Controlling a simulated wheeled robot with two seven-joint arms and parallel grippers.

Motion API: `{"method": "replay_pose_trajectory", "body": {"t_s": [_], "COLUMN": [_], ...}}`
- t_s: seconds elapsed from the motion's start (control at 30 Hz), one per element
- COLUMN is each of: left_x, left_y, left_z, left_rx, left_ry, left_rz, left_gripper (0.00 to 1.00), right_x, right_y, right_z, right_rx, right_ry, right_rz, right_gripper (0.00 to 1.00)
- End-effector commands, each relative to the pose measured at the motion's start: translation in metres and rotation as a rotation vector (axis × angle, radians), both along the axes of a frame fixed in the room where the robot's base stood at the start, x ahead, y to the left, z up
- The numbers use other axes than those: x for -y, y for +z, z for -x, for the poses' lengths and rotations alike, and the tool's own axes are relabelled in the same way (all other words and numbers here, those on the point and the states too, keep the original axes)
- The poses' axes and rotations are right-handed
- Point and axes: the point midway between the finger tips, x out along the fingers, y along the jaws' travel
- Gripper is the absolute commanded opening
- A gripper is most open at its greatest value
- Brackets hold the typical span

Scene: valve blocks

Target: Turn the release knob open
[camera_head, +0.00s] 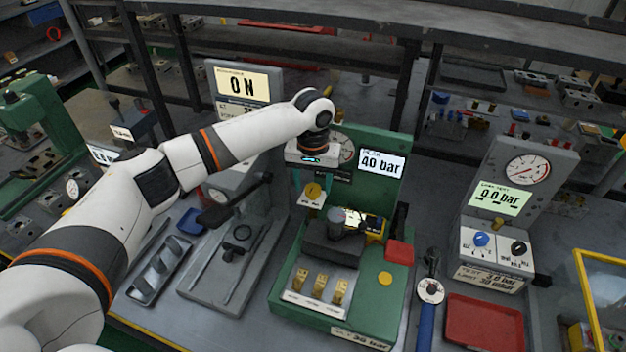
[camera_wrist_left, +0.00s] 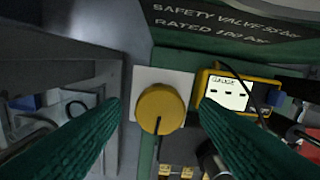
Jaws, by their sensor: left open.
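A round yellow knob (camera_head: 313,190) sits on a white plate on the green test stand (camera_head: 395,215); I take it for the release knob, though its label cannot be read. In the left wrist view the knob (camera_wrist_left: 161,109) is near the middle, with a dark pointer line running toward the picture's lower left edge of it. My left gripper (camera_head: 312,180) points down at the knob. Its two green fingers are open, one on each side of the knob in the left wrist view (camera_wrist_left: 160,107), with gaps showing. No contact is visible. My right gripper is not in view.
The stand's display (camera_head: 381,164) reads 40 bar. A yellow meter (camera_wrist_left: 238,92) is right of the knob. A grey device (camera_head: 235,240) stands left. Three brass pieces (camera_head: 319,287) sit at the stand's front. A red tray (camera_head: 484,325) and grey gauge unit (camera_head: 510,205) are right.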

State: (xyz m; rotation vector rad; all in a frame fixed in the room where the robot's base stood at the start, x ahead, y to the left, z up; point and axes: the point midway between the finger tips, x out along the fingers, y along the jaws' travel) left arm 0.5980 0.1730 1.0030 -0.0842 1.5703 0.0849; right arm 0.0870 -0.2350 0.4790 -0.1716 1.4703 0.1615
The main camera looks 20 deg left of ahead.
Motion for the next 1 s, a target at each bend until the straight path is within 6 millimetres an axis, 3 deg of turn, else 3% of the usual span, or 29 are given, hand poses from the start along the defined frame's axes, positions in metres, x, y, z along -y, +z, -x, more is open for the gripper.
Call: {"method": "replay_pose_trajectory", "body": {"t_s": [0.37, 0.63, 1.0], "left_x": [0.0, 0.0, 0.0], "left_y": [-0.006, -0.006, -0.003], "left_z": [0.0, 0.0, 0.0], "left_rx": [0.001, 0.001, -0.002], "left_ry": [-0.001, -0.001, -0.076], "left_rz": [0.0, 0.0, 0.0], "left_gripper": [0.55, 0.11, 0.11], "right_x": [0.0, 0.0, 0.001], "right_y": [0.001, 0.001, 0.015], "right_z": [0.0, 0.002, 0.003], "right_rx": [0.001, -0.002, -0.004], "right_ry": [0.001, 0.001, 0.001], "right_rz": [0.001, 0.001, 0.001], "right_gripper": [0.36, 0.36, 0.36]}}
